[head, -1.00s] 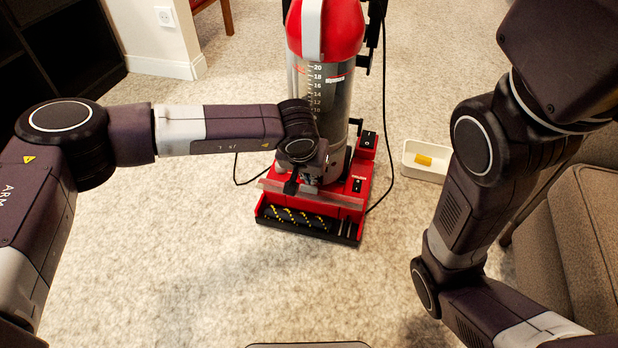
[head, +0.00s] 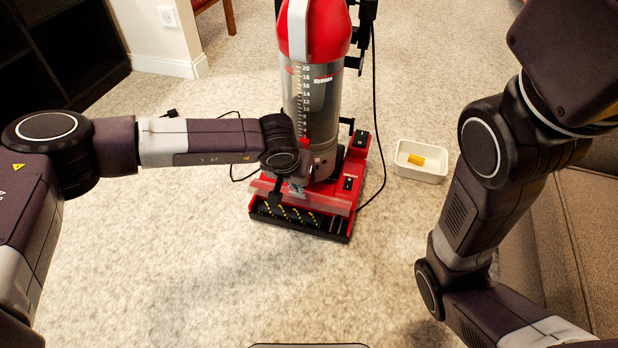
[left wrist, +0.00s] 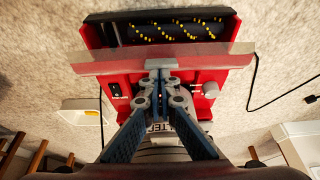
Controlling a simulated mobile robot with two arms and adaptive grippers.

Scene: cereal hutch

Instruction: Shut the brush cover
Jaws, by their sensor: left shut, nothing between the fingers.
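The brush cover (head: 322,201) is a translucent pinkish-grey flap across the front of the red vacuum head (head: 349,196). It stands raised, and the dark brush roll (head: 300,217) with yellow bristles shows in front of it. In the left wrist view the cover (left wrist: 205,57) spans the head below the exposed brush roll (left wrist: 178,30). My left gripper (head: 274,199) is shut and empty, over the cover's left part in the head view. In the left wrist view its fingertips (left wrist: 159,68) overlap the cover's middle; contact is unclear. My right gripper is out of view.
The vacuum's clear bin (head: 310,105) rises behind the head. A white tray (head: 420,174) with a yellow block (head: 416,159) lies to the right. A black cord (head: 381,150) runs beside the vacuum. A brown sofa (head: 590,220) stands at right. The carpet in front is clear.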

